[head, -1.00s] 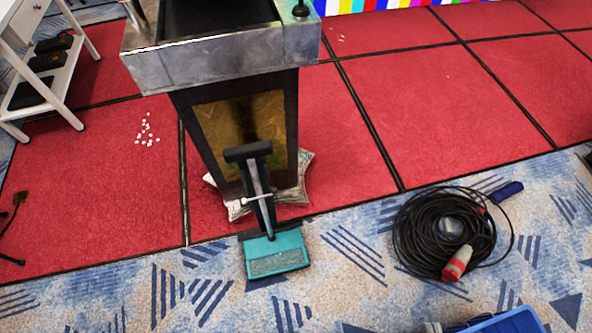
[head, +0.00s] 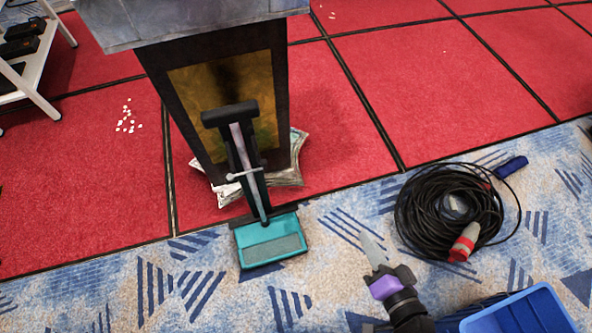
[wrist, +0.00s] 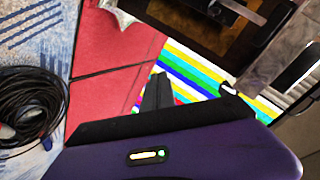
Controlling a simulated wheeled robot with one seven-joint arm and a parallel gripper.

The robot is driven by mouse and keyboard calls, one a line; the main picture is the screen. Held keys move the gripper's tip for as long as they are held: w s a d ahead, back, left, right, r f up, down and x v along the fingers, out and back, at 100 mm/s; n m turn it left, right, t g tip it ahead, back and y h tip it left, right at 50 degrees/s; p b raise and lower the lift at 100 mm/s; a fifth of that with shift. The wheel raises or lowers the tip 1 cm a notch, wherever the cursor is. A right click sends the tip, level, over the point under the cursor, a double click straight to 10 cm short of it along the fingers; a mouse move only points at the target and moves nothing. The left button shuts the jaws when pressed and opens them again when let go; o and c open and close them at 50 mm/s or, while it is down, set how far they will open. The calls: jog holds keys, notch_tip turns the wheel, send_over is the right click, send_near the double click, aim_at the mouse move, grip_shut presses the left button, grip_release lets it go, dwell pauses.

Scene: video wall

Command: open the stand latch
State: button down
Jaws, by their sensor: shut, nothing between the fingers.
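A stand with a teal foot (head: 270,241) and a dark T-shaped top (head: 229,113) leans in front of a dark lectern in the head view. A small silver lever, seemingly the latch (head: 243,175), crosses its post partway up. My gripper (head: 371,243) is shut and empty, low in the head view, to the right of the stand and apart from it. Its purple body also fills the bottom of the wrist view (wrist: 190,150). I cannot make out the latch clearly in the wrist view.
A coiled black cable (head: 428,213) lies right of my gripper. A blue crate (head: 520,312) is at the lower right. Patterned carpet between gripper and stand is clear.

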jog(key=w+a+f+m+y+b, duration=0.1)
jog(key=w+a+f+y+b, duration=0.1)
jog(key=w+a+b, duration=0.3)
jog(key=w+a+f+m+y, duration=0.1)
jog(key=w+a+f+y, duration=0.1)
jog(key=w, duration=0.4)
jog(key=w+a+r+y+b, duration=0.3)
jog(key=w+a+y, duration=0.1)
jog(key=w+a, duration=0.1)
jog(key=shift+w+a+r+y, duration=0.15)
jog(key=shift+w+r+y, duration=0.15)
jog(key=shift+w, duration=0.45)
jog(key=w+a, duration=0.4)
jog(key=a, duration=0.4)
jog(key=shift+a, duration=0.25)
jog(key=shift+s+f+m+t, duration=0.1)
jog(key=shift+s+m+t, duration=0.05)
jog(key=shift+m+t, duration=0.15)
jog(key=shift+s+m+h, duration=0.25)
jog(key=shift+m+h, duration=0.05)
jog(key=shift+h, duration=0.2)
